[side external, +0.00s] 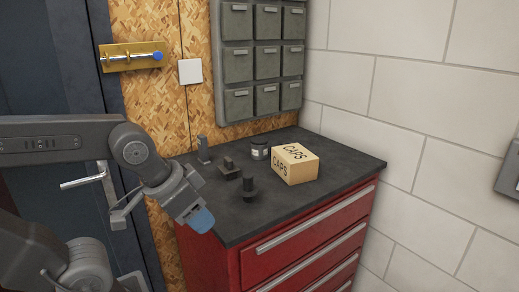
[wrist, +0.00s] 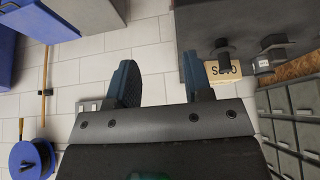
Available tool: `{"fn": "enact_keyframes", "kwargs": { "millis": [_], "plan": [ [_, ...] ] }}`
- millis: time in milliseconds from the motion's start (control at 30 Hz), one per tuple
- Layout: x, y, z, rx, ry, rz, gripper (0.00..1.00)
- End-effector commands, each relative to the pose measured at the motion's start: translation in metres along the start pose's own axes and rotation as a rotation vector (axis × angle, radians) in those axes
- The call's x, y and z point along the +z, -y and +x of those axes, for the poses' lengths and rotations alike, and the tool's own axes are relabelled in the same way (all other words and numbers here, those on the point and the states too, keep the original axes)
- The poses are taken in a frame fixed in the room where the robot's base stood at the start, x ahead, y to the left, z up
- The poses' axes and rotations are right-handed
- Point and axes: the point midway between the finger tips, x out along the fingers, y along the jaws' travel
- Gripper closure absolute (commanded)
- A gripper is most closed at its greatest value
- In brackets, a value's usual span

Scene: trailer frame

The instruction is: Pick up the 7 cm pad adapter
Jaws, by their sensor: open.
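Three dark adapters stand on the bench top, and I cannot tell by size which is the 7 cm one. A slim, tall one (side external: 204,149) is at the back left, a blocky one with a short post (side external: 229,169) is in the middle, and a round-based one with a post (side external: 249,188) is nearest the front. Two adapters show in the wrist view, one left (wrist: 222,47) and one right (wrist: 272,43). My gripper (side external: 200,217) is open and empty, left of the adapters by the bench's left edge. Its blue-tipped fingers are spread in the wrist view (wrist: 160,82).
Grey wall bins (side external: 237,64) hang above. The bench top's front right is clear.

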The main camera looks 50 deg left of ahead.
Motion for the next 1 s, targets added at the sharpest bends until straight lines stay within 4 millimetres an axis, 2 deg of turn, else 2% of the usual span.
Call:
{"fn": "enact_keyframes", "kwargs": {
  "millis": [67,500,733,867,967,1000],
  "plan": [
    [0.0,0.0,0.0,0.0,0.0,0.0,0.46],
    [0.0,0.0,0.0,0.0,0.0,0.0,0.05],
    [-0.002,0.0,0.0,-0.001,0.0,-0.002,0.05],
    [-0.024,0.006,-0.005,-0.015,0.006,-0.031,0.05],
    [-0.063,0.019,-0.01,-0.039,0.015,-0.078,0.05],
    [-0.082,0.026,-0.011,-0.052,0.02,-0.102,0.05]
  ]
}}
